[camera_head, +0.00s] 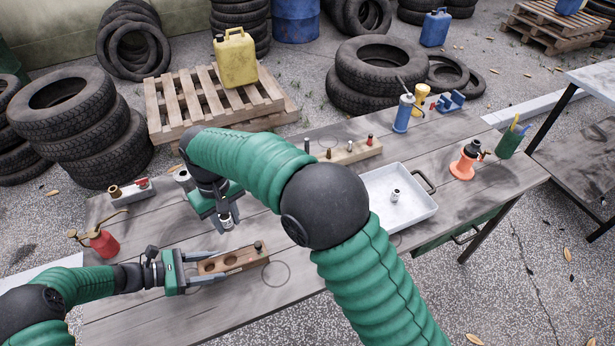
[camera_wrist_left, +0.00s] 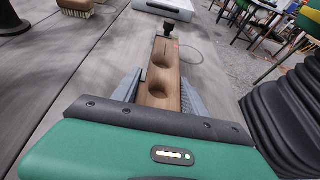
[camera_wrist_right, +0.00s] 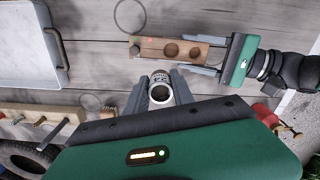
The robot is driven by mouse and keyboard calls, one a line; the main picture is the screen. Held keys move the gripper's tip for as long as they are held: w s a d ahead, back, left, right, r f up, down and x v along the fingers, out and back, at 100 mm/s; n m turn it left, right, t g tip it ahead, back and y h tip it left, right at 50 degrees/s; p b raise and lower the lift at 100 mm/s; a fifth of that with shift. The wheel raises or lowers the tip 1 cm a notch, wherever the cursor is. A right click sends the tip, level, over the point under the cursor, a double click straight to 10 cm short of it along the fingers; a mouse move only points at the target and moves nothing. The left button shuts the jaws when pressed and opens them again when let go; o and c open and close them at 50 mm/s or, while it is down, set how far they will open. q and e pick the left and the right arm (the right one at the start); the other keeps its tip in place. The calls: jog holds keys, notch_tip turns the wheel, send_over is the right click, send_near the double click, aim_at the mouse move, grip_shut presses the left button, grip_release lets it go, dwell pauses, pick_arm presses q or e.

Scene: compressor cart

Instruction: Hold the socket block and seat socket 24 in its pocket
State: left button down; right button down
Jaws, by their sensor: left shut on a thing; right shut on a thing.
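The socket block (camera_head: 236,260) is a brown wooden bar with round pockets, lying on the table. Two open pockets show in the left wrist view (camera_wrist_left: 160,62), and a dark knob or socket stands at the block's far end. My left gripper (camera_head: 212,266) is shut on the block's near part, one finger along each side. My right gripper (camera_head: 226,220) is shut on a small silver socket (camera_wrist_right: 160,91), held beside the block and apart from it. The socket's marking is too small to read in full.
A pale tray (camera_head: 424,205) with another small socket (camera_head: 395,195) stands to the right. A light wooden rack (camera_head: 350,153) with several pegs is behind my right arm. A red oil can (camera_head: 103,241) stands at left. Bare table lies in front of the block.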

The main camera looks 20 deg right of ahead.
jog(key=w+d+f+m, duration=0.2)
jog(key=w+d+m, duration=0.1)
jog(key=d, duration=0.5)
jog(key=w+d+f+m, duration=0.2)
jog(key=w+d+m, duration=0.15)
jog(key=d, duration=0.45)
jog(key=w+d+f+m, duration=0.2)
jog(key=d+m, duration=0.1)
jog(key=d, duration=0.4)
jog(key=shift+m, duration=0.25)
notch_tip(320, 180, down, 9)
jog(key=shift+w+d+f, duration=0.1)
jog(key=shift+d+f, duration=0.05)
jog(key=shift+f, duration=0.05)
jog(key=c, duration=1.1)
grip_release()
jog(key=shift+f, duration=0.1)
